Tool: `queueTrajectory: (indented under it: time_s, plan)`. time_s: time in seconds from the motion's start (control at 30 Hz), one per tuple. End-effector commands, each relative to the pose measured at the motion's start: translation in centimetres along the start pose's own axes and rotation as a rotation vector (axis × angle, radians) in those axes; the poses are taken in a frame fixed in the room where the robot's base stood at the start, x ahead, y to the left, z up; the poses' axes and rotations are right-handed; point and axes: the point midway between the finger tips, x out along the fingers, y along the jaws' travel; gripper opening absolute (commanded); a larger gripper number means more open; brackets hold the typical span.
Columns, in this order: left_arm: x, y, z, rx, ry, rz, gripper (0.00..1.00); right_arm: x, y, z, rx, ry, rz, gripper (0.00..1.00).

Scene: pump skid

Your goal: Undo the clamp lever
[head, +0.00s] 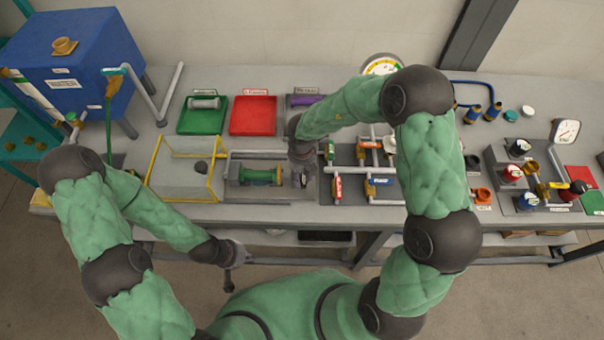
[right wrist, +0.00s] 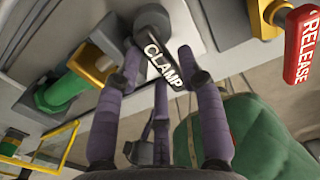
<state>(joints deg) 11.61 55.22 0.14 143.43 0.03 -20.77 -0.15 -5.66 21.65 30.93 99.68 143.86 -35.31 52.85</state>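The clamp lever (right wrist: 163,62) is a dark bar with a white "CLAMP" label, joined to a round dark pivot (right wrist: 152,22) in the right wrist view. My right gripper (right wrist: 160,58) has its purple fingers apart on either side of the lever, with visible gaps. In the head view my right gripper (head: 300,178) is over the fixture at the middle of the bench and mostly hides the lever. My left gripper (head: 229,282) hangs in front of the bench edge, away from the clamp; its fingers are too small to read.
A red "RELEASE" handle (right wrist: 301,45) is close on the right in the right wrist view. A green cylinder (head: 260,176) lies in the fixture left of my right gripper. Pipes with valves (head: 370,188) stand to its right. A yellow-framed clear box (head: 185,170) is further left.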

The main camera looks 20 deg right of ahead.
Motion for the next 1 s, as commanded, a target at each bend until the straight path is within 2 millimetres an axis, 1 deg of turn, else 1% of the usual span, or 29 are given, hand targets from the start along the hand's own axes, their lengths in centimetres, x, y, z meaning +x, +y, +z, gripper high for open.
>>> queueTrajectory:
  time_s: [0.03,0.07,0.1,0.13,0.37,0.57,0.77,1.0]
  plan:
    - [0.0,0.0,0.0,0.000,0.000,0.000,0.00,0.0,0.0,0.0,0.000,0.000,0.000,0.25]
    - [0.0,0.0,0.0,0.000,0.000,0.000,0.00,0.0,0.0,0.0,0.000,0.000,0.000,0.17]
    - [0.0,0.0,0.0,0.000,0.000,0.000,0.00,0.0,0.0,0.0,0.000,0.000,0.000,0.05]
    - [0.0,0.0,0.0,0.000,0.000,0.000,0.00,0.0,0.0,0.0,0.000,0.000,0.000,0.00]
    - [-0.2,0.1,0.0,0.000,0.000,0.000,0.00,-0.1,0.0,0.0,-0.005,0.001,0.000,0.00]
    - [-1.5,0.5,0.1,0.000,0.000,0.000,0.00,-0.3,-0.2,-0.1,-0.046,0.003,-0.001,0.00]
    - [-4.0,1.4,0.1,0.000,0.000,0.000,0.00,-0.5,-0.4,-0.2,-0.139,0.005,0.000,0.00]
    - [-7.8,2.8,0.3,0.000,0.000,0.000,0.00,-0.6,-0.8,-0.2,-0.298,0.006,0.000,0.00]
